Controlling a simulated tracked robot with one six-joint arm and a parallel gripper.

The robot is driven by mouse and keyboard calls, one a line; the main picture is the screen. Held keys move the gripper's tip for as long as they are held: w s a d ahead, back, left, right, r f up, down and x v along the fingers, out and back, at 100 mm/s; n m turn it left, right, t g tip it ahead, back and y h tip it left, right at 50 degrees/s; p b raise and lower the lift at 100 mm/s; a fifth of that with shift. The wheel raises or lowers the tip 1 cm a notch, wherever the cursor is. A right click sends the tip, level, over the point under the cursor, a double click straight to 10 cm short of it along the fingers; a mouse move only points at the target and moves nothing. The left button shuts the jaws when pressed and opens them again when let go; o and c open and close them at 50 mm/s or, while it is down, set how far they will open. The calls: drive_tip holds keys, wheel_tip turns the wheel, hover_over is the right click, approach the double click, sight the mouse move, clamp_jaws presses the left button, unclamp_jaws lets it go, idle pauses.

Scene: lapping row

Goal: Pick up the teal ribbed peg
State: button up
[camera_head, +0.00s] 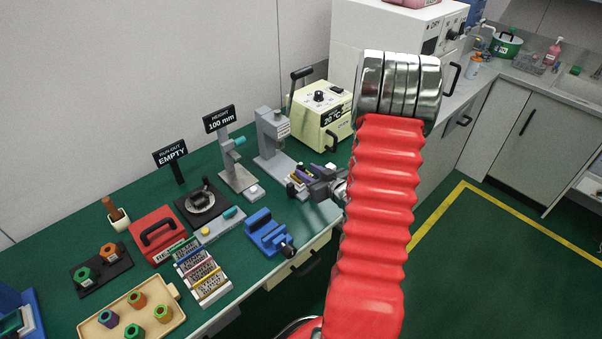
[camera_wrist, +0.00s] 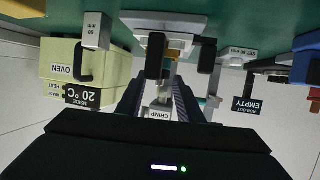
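I cannot pick out a teal ribbed peg for certain. Several short coloured pegs stand in the tan tray (camera_head: 88,333) at the lower left of the head view; one of them (camera_head: 107,319) looks purple with a teal core. A teal cylinder (camera_head: 233,212) lies at the end of a grey block mid-bench; whether it is ribbed is too small to tell. My gripper (camera_head: 304,186) is over the right end of the green bench, far from the tray. In the wrist view my gripper (camera_wrist: 181,58) shows two black fingertips apart, with nothing held between them.
A blue vise (camera_head: 266,232), red case (camera_head: 155,234), labelled rack (camera_head: 210,289) and black two-peg stand (camera_head: 120,265) crowd the bench. The grey press (camera_head: 270,135), cream oven (camera_head: 325,115) and height gauge (camera_head: 236,175) stand behind. Green floor at the right is clear.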

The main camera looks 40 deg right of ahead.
sight(302, 168)
drive_tip(key=x, duration=0.5)
drive_tip(key=shift+a+r, duration=0.1)
idle(0.4)
clamp_jaws()
